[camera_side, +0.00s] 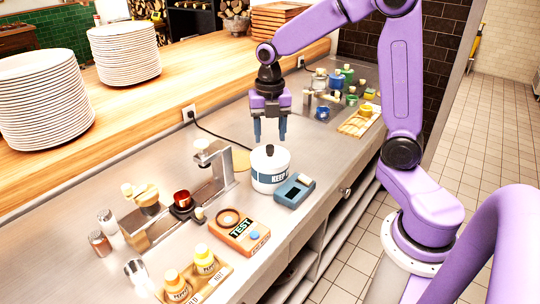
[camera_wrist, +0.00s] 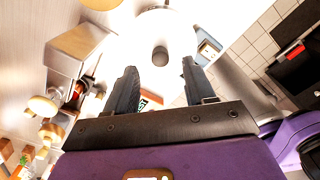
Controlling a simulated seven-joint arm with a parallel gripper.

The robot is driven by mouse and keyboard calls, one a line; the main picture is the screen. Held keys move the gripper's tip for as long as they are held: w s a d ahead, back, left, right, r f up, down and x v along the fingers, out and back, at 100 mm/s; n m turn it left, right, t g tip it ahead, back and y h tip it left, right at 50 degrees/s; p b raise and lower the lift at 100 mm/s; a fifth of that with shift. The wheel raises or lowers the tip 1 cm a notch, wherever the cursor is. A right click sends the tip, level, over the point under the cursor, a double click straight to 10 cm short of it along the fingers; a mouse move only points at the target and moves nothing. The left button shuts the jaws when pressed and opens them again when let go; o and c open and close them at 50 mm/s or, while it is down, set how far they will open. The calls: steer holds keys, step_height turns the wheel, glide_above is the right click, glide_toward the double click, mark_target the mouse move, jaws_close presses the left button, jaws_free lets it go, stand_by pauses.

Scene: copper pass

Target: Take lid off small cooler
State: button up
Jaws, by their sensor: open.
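The small cooler (camera_side: 269,178) is a white round tub with a dark band lettered "KEEP" and stands upright on the steel counter. Its white lid (camera_side: 262,155) is on top, with a black knob (camera_side: 269,150) in the middle. In the wrist view the lid (camera_wrist: 178,28) shows from above, with its knob (camera_wrist: 160,56) just beyond the fingertips. My gripper (camera_side: 270,140) points down just above the lid and knob. Its two dark fingers (camera_wrist: 160,72) are apart, with nothing between them.
A blue-grey device (camera_side: 294,190) lies close at the cooler's right front. An orange "TEST" box (camera_side: 239,230) is nearer the camera. A metal tap-like stand (camera_side: 213,165) rises to the left. Bottles and jars (camera_side: 336,82) stand behind. Stacked plates (camera_side: 125,52) are on the wooden shelf.

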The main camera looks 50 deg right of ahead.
mark_target(270, 146)
steer(key=shift+f, duration=1.65)
jaws_close()
steer(key=shift+r, duration=0.15)
